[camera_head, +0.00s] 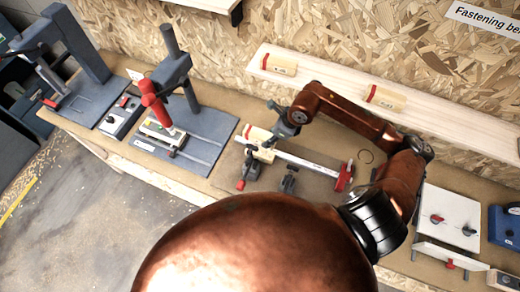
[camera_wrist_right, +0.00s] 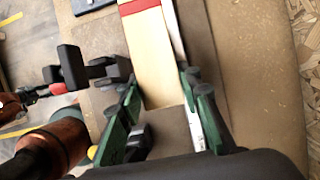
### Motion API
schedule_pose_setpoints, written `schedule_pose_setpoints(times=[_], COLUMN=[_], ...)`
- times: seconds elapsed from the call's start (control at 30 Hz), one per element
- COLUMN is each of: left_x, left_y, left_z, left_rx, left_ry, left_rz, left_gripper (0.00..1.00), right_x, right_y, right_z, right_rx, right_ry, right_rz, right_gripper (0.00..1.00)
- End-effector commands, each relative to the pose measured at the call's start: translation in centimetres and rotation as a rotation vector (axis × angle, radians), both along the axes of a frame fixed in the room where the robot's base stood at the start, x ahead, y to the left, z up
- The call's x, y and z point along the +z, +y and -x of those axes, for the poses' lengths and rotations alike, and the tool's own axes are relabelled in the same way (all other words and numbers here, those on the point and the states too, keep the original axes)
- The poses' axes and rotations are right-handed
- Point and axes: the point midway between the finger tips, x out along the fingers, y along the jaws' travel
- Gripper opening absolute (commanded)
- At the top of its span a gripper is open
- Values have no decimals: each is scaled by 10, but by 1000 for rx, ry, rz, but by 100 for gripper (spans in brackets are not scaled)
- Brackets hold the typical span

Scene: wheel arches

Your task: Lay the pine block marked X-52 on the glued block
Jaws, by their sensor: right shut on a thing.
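My right gripper (camera_head: 278,128) reaches in from the right over the clamp station. In the right wrist view its green fingers (camera_wrist_right: 163,112) are shut on a pale pine block (camera_wrist_right: 155,55) with a red band near its far end. In the head view, this pine block (camera_head: 257,133) shows beside the fingers, partly hidden. Just below it in the picture, another pale block (camera_head: 264,154) sits by the clamp; it seems to be the glued block. I cannot tell whether the two touch. No X-52 mark is readable.
A bar clamp (camera_head: 308,163) with red ends lies beside the blocks. Two more red-ended blocks (camera_head: 279,65) (camera_head: 386,97) lie on the back shelf (camera_head: 330,76). A grey press (camera_head: 178,80) stands to the left and a white panel (camera_head: 448,215) to the right.

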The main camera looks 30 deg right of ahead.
Motion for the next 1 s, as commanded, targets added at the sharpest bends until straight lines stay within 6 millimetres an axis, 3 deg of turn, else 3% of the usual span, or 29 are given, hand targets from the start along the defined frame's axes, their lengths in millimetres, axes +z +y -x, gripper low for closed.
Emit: schedule_pose_setpoints(times=[0.07,0.2,0.7,1.0], left_x=[2,9,23,21], left_y=[1,1,0,0], left_z=[12,16,1,4], left_rx=[3,4,0,0], left_ry=[15,21,0,4], left_rz=[-1,-1,0,-1], left_gripper=[40,40,40,40], right_x=[-13,-38,-95,-100], right_y=[1,1,1,0], right_z=[2,2,2,1], right_rx=[-2,-2,-1,2], right_ry=[6,5,3,0], right_rz=[-3,-4,-2,0], right_gripper=[5,5,5,5])
